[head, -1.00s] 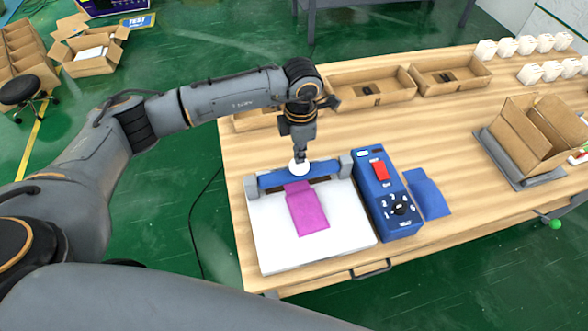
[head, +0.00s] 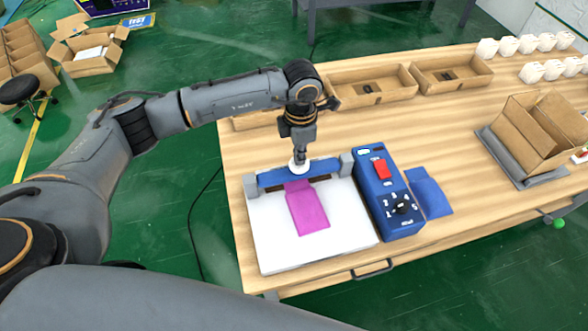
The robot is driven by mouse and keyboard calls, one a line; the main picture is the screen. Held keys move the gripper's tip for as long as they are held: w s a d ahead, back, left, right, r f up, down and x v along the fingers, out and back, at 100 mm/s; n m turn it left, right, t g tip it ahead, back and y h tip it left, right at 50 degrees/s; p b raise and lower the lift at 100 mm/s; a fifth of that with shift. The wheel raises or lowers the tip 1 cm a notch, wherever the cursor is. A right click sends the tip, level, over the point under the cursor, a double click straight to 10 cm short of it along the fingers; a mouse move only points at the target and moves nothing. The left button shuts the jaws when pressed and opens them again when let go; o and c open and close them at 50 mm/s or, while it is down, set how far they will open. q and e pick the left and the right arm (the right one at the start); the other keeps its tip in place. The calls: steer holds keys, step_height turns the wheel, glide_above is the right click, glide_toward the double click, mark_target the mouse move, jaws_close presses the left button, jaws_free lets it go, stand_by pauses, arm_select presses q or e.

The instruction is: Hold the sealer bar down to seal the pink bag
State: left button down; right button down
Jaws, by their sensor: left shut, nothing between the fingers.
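The sealer has a blue bar (head: 322,169) between two grey end blocks and a white bed (head: 268,237). The pink bag (head: 308,210) lies flat on the white bed, its upper end reaching under the bar. The blue control box (head: 385,190), with a red switch and a black dial, stands at the right of the bed. My left gripper (head: 300,157) is shut and points down over the middle of the bar, at the white knob (head: 299,168). The fingertips are small here and partly merge with the knob. My right gripper is not in view.
A blue bag (head: 429,192) lies right of the control box. Shallow cardboard trays (head: 372,84) are at the back, and an open carton (head: 545,135) on a grey mat is at the right. White bottles (head: 552,70) stand at the back right. Bare tabletop (head: 460,140) lies between.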

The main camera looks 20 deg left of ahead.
arm_select(q)
steer(key=shift+f+b, duration=1.5)
steer(key=shift+f, duration=0.25)
steer(key=shift+r, duration=0.1)
steer(key=shift+s+f, duration=0.2)
stand_by(1.1)
steer(key=shift+r, duration=0.1)
step_height(320, 180, up, 2)
steer(key=shift+w+p, duration=0.15)
steer(key=shift+p, duration=0.25)
steer(key=shift+r+p, duration=1.75)
steer(key=shift+r, duration=1.8)
